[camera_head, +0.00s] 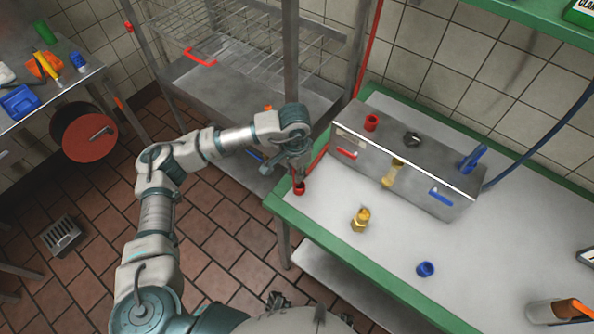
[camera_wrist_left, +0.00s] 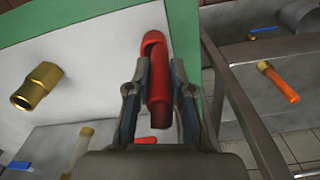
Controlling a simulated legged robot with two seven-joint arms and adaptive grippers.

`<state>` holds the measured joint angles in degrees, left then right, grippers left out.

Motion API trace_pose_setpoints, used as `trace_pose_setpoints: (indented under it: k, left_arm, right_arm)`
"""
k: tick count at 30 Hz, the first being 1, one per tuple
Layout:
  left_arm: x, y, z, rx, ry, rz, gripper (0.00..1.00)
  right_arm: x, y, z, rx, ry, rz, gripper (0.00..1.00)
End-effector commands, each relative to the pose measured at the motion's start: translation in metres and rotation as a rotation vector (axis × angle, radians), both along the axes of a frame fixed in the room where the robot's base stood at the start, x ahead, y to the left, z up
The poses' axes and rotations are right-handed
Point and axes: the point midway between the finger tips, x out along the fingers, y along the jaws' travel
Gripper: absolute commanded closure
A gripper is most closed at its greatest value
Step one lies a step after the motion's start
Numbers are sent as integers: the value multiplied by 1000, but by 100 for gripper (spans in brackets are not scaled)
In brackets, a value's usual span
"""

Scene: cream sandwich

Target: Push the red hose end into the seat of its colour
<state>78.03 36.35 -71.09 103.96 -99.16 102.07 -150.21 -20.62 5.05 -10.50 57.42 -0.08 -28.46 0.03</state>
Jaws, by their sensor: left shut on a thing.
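My left gripper (camera_head: 298,174) is at the left corner of the green-edged table (camera_head: 330,234). In the left wrist view its fingers (camera_wrist_left: 157,85) are shut on the red hose end (camera_wrist_left: 159,95). Another red ring (camera_head: 371,122) stands on the metal box (camera_head: 386,141). My right gripper is not in view.
A brass fitting (camera_head: 360,220) and a blue ring (camera_head: 425,269) stand apart on the table. A blue piece (camera_head: 472,158) with a blue hose (camera_head: 540,134) is at the box's right end. A wire shelf rack (camera_head: 255,52) stands close behind my left arm.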

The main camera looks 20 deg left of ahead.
Motion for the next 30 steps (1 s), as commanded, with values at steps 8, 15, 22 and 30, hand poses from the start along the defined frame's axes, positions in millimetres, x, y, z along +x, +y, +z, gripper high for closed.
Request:
trace_pose_setpoints:
  k: [8,15,22,30]
  left_arm:
    - [0,-2,0,1,0,-1,100]
    - [0,-8,-1,5,0,-2,100]
    - [0,-10,0,9,0,0,100]
    - [0,-10,0,9,-1,-1,100]
  right_arm:
    - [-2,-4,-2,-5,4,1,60]
    - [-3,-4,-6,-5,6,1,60]
    - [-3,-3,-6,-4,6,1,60]
    - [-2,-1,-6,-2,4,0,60]
